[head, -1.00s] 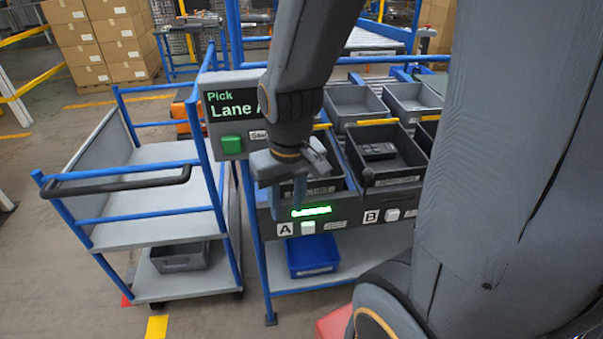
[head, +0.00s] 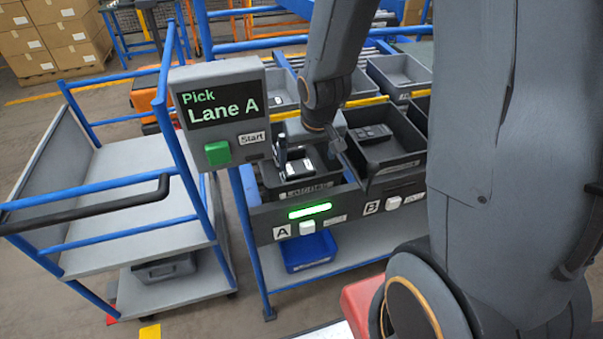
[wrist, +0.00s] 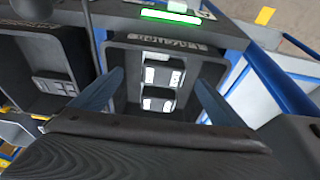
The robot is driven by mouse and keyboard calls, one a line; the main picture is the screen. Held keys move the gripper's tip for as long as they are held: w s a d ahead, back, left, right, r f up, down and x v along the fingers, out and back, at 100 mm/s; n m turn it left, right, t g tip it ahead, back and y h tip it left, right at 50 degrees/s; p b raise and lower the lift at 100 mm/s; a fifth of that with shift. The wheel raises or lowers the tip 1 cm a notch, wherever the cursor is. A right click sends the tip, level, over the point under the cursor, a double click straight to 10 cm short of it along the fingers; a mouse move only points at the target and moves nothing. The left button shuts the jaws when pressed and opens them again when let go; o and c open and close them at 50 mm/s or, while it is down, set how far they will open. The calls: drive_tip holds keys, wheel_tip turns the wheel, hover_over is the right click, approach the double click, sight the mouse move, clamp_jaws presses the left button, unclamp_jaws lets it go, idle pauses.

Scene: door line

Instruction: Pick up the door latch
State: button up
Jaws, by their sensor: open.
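Two door latches lie in the lane A bin (head: 318,190). In the wrist view they are dark blocks with pale metal plates, one nearer the bin's labelled wall (wrist: 158,72) and one behind it (wrist: 157,100). In the head view a latch (head: 299,167) shows partly, the rest hidden by my arm. My gripper (wrist: 159,78) is open and empty, pointing down over this bin. Its fingers show on either side of the latches in the wrist view. I cannot tell how far above them the fingertips are.
The lane B bin (head: 388,156) beside it holds dark parts. A sign (head: 224,105) reads "Pick Lane A", with a green button below. A green light (head: 309,211) glows above label A. A grey cart (head: 130,195) stands left. A blue tote (head: 308,252) sits on the lower shelf.

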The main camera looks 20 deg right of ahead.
sight(299, 168)
drive_tip(key=shift+t, duration=0.3)
drive_tip(key=w+f, duration=0.1)
drive_tip(key=w+f+b, duration=0.1)
drive_tip(key=w+f, duration=0.1)
drive_tip(key=shift+w+f, duration=0.15)
drive_tip(key=shift+f, duration=0.1)
drive_tip(key=shift+s+a+p+x, duration=0.1)
drive_tip(key=shift+a+p+x, duration=0.05)
drive_tip(key=shift+x, duration=0.6)
drive_tip(key=shift+s+a+p+x, duration=0.1)
drive_tip(key=shift+p+x, duration=0.05)
drive_tip(key=shift+x, duration=0.55)
drive_tip(key=shift+a+p+x, duration=0.15)
drive_tip(key=shift+x, duration=1.45)
drive_tip(key=shift+c, duration=0.2)
drive_tip(key=c, duration=1.4)
drive_tip(key=shift+c, duration=0.4)
drive_tip(key=shift+r, duration=0.15)
